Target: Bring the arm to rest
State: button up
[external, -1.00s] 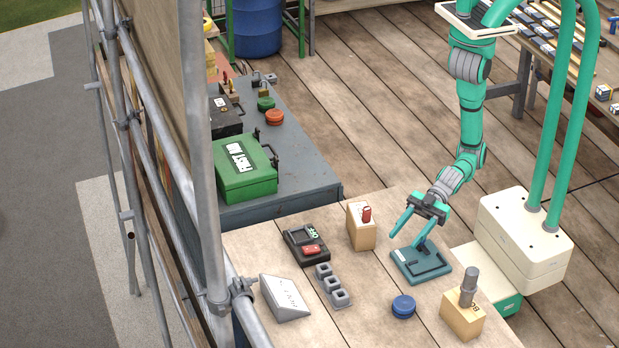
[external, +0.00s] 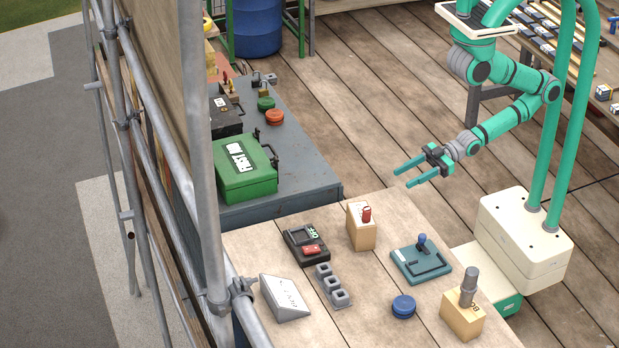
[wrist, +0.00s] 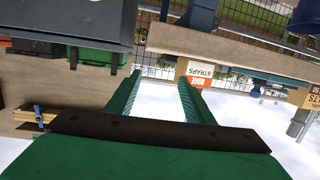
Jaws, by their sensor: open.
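My gripper (external: 409,173) is open and empty in the external view. It hangs in the air above and behind the wooden bench (external: 385,290), apart from everything on it. My green arm is bent, with its forearm reaching left and down from the elbow. In the wrist view my two green fingers (wrist: 160,88) are spread with nothing between them. A teal plate with a blue-knobbed lever (external: 421,264) is on the bench below my gripper. The lever stands up from the plate.
The bench also holds a wooden block with a red switch (external: 362,232), a black OFF box (external: 306,245), grey square pieces (external: 333,286), a blue button (external: 403,306) and a block with a grey cylinder (external: 462,314). A green first aid box (external: 245,178) stands further left. Scaffold poles (external: 203,150) rise at left.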

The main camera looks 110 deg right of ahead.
jog(key=shift+m+h, duration=0.7)
jog(key=s, duration=0.1)
jog(key=s+d, duration=0.2)
jog(key=s, duration=0.1)
jog(key=shift+d, duration=0.25)
